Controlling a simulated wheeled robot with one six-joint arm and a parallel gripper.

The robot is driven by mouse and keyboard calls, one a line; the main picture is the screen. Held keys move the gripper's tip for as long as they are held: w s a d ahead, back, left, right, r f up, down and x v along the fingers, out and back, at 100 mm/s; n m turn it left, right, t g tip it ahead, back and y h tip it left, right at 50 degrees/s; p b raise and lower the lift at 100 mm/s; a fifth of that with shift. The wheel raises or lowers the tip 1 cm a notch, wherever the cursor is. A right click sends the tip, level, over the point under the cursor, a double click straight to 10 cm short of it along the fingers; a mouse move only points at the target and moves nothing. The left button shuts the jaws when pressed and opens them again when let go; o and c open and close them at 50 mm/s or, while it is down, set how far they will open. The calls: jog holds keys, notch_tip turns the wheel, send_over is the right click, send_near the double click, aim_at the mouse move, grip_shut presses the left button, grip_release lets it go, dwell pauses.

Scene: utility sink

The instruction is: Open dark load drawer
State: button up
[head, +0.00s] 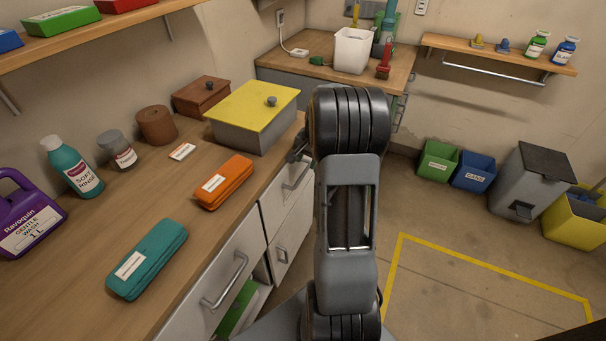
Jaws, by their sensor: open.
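Under the left wooden counter are a near white drawer (205,311) with a long metal bar handle (225,281) and a farther white drawer (283,192) with its own bar handle (297,176). Both fronts look closed. No label shows to tell which is the dark load drawer. My gripper (298,148) shows only as a small dark part left of my arm, by the counter edge above the farther handle. My arm hides most of it. It is open, and I see nothing held. I cannot tell whether it touches the drawer or handle.
The counter (190,203) holds an orange case (223,182), a teal case (147,259), a grey box with yellow lid (251,112) and bottles. A cupboard door (291,240) is below the farther drawer. Bins stand at right; the yellow-marked floor (480,285) is clear.

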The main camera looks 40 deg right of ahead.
aim_at(303, 175)
jog(key=f, duration=0.4)
jog(key=w+f, duration=0.1)
jog(key=f, duration=0.1)
jog(key=shift+w+a+f, duration=0.1)
jog(key=shift+a+f, duration=0.3)
jog(key=shift+c, duration=0.2)
grip_shut()
